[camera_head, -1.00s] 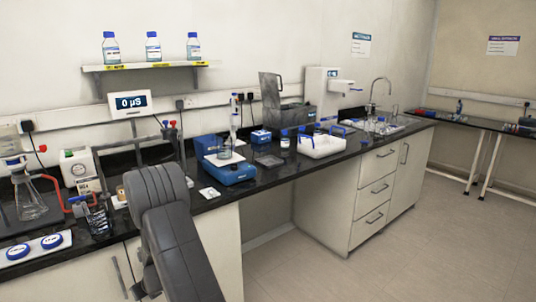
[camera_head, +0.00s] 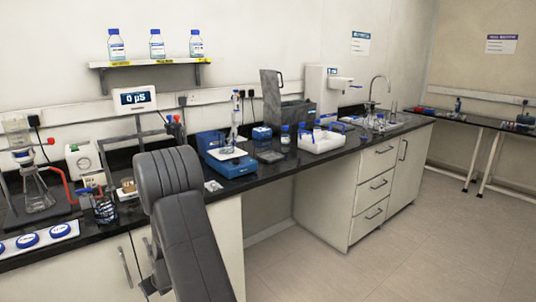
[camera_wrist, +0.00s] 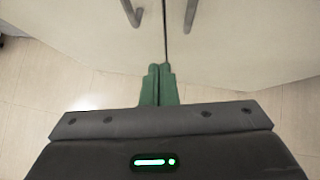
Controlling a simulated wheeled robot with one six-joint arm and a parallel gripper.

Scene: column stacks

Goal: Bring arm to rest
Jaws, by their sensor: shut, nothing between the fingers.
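My gripper (camera_wrist: 160,72) shows in the wrist view with its two green fingers together and nothing between them. It points toward the bottom of cream cabinet doors and the pale floor. In the head view my dark grey arm rises in front of the bench at lower left and hides part of the cabinet front. The gripper itself is hard to make out in the head view.
The black bench (camera_head: 238,187) carries a blue stirrer (camera_head: 229,165), a white tray (camera_head: 321,143), a flask (camera_head: 37,192) and a sink tap (camera_head: 379,88). Cabinet doors (camera_wrist: 80,25) stand close to the gripper. The floor (camera_head: 400,245) at right is clear.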

